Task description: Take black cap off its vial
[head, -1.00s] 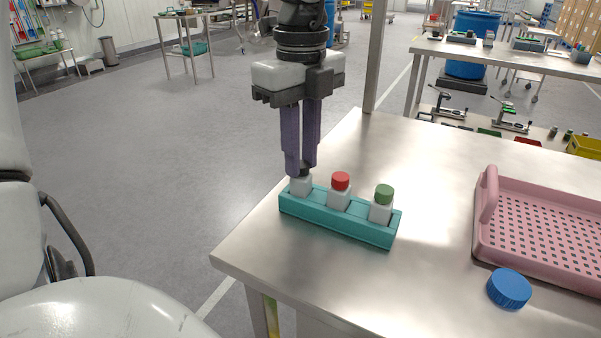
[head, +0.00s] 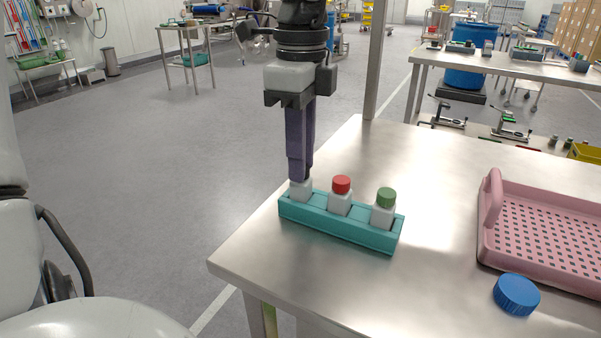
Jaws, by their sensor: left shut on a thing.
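A teal rack (head: 345,229) stands on the steel table near its left edge and holds a row of white vials. The leftmost vial (head: 300,189) has its top hidden by my left gripper (head: 300,178). The gripper points straight down and is shut at the top of that vial, on its black cap, which the fingers almost wholly cover. The vial sits upright in the rack. The middle vial has a red cap (head: 341,185) and the right vial has a green cap (head: 386,197). My right gripper is not in view.
A pink perforated tray (head: 489,235) with raised sides stands at the right of the table (head: 420,170). A loose blue cap (head: 516,294) lies in front of it. A steel post (head: 374,60) rises at the table's far left corner. The table between rack and tray is clear.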

